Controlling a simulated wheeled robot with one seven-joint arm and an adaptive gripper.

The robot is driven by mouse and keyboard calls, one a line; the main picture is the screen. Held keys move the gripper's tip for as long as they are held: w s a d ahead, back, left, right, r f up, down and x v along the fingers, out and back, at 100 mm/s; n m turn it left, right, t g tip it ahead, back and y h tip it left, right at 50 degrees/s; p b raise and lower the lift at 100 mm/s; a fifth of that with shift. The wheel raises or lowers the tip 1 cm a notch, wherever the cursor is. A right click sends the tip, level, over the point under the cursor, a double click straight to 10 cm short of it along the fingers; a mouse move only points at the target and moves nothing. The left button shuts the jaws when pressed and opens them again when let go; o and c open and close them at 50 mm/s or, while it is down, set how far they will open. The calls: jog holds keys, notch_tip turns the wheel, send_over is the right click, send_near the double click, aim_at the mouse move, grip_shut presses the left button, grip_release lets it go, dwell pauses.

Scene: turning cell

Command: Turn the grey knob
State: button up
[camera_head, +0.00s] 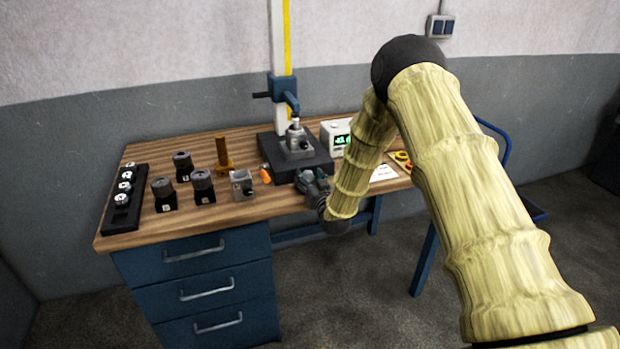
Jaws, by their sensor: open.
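I cannot tell for sure which part is the grey knob. A small grey block (241,184) near the bench's front edge has a round grey part on its side. Left of it stand black units with round dark-grey tops: a front-left one (163,190), a front-right one (202,184) and a rear one (182,164). Another grey block (297,140) with a stud on top sits on a black plate. My gripper (306,180) is open at the bench's front edge, right of the small grey block and apart from it. Its fingers are small and partly unclear.
A black rack (121,216) with several round pieces lies at the left end. A brown post (222,155), an orange-tipped item (265,175) and a blue-and-white column press (284,90) stand on the wooden bench (250,207). A white box with a green display (336,135) is partly behind my arm.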

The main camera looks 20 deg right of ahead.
jog(key=c, duration=1)
jog(key=shift+f, duration=0.1)
jog(key=shift+f+n+b, duration=0.1)
jog(key=shift+n+b, duration=0.8)
jog(key=shift+b, duration=0.15)
jog(key=shift+r+n+b, duration=0.2)
jog(key=shift+n+b, duration=0.6)
jog(key=shift+n, duration=0.6)
jog(key=o, duration=1)
